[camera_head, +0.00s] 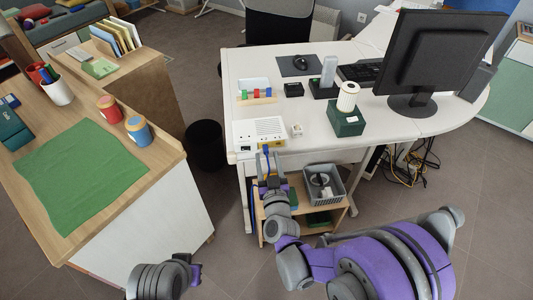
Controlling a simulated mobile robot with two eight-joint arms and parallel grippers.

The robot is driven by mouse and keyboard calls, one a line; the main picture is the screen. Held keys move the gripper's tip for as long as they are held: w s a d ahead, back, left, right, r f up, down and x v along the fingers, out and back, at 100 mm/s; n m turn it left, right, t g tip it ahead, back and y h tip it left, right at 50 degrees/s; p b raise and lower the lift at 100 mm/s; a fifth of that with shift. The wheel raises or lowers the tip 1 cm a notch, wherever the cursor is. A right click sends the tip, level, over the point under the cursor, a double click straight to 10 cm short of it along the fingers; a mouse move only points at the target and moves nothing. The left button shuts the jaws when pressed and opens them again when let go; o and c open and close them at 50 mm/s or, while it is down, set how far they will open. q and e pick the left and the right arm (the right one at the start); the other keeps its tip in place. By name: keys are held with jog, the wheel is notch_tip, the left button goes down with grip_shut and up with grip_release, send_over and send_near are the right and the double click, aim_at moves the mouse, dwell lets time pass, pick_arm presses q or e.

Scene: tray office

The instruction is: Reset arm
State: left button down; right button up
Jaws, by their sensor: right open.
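My right arm (350,260) comes in from the lower right and reaches forward to the white desk's front edge. My right gripper (267,155) is open, at the desk's near edge just below a white box-shaped device (259,131). I see nothing held between its fingers, though they are small in the picture. Part of my left arm (160,280) shows at the bottom left, below the wooden counter. Its gripper does not show.
The white desk (210,105) holds a monitor (435,50), a green box (346,120) and small items. A shelf with a grey basket (324,184) is under the desk, close to my right arm. The counter at left bears a green mat (80,175) and two jars. A black bin (205,145) stands between.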

jog(key=s+d+f+m+g+h, duration=0.1)
jog(key=s+d+f+g, duration=0.1)
jog(key=s+d+g, duration=0.95)
jog(key=s+d+f+m+g+h, duration=0.15)
jog(key=s+d, duration=0.45)
jog(key=s, duration=1.2)
pick_arm(q)
notch_tip(320, 180, up, 22)
jog(key=w+t+p, duration=0.1)
jog(key=p, duration=1.8)
jog(key=shift+w+r+p, duration=0.25)
jog(key=shift+w+p, duration=0.05)
jog(key=shift+w, duration=0.05)
pick_arm(e)
notch_tip(320, 180, up, 22)
jog(key=w, duration=0.1)
jog(key=shift+w+r+n+t, duration=0.15)
jog(key=shift+n+t, duration=0.15)
jog(key=shift+n, duration=0.05)
pick_arm(q)
jog(key=shift+s, duration=0.2)
pick_arm(e)
jog(key=shift+s, duration=0.2)
pick_arm(q)
jog(key=shift+w, duration=0.1)
pick_arm(e)
jog(key=shift+w, duration=0.1)
